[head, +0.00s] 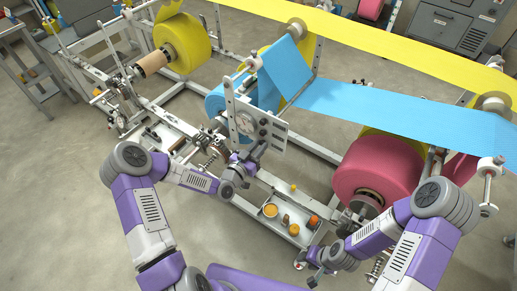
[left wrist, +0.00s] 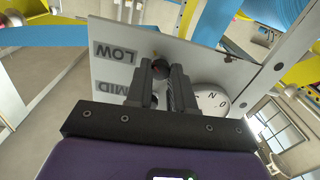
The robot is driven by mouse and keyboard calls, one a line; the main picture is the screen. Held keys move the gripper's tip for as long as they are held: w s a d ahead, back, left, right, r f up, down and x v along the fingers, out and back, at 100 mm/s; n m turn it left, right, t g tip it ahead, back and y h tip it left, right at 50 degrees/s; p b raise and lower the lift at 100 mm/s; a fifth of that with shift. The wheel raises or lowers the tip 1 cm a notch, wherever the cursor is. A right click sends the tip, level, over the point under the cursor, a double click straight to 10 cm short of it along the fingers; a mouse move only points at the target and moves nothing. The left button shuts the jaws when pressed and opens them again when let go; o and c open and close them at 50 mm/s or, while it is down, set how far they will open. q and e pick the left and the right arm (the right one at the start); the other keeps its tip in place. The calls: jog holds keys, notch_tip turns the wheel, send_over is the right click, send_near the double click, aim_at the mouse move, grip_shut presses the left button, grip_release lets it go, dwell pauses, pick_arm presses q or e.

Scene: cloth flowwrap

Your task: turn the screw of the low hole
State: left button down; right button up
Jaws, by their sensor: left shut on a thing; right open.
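A pale panel (head: 262,128) stands upright in the middle of the machine in the head view. The left wrist view shows it close up, with a LOW label (left wrist: 116,53), a MID label (left wrist: 109,83) and a round dial (left wrist: 213,100). My left gripper (left wrist: 162,72) is at the panel, shut on a small dark screw with a reddish part (left wrist: 159,66) level with the LOW label. The fingers hide most of the screw and its hole. My right gripper (head: 314,274) is open and empty at the lower right of the head view, away from the panel.
A tray (head: 262,222) with several small orange and yellow items lies below the panel. A pink roll (head: 378,174) stands to the right and a yellow roll (head: 184,43) at the back left. Blue web (head: 400,107) runs right from the panel.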

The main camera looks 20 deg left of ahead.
pick_arm(q)
jog(key=n+b, duration=0.3)
jog(key=n, duration=0.6)
jog(key=shift+f, duration=0.1)
jog(key=n, duration=0.3)
jog(key=shift+n+b, duration=0.4)
jog(key=n, duration=1.2)
jog(key=shift+b, duration=0.3)
jog(key=c, duration=1)
grip_release()
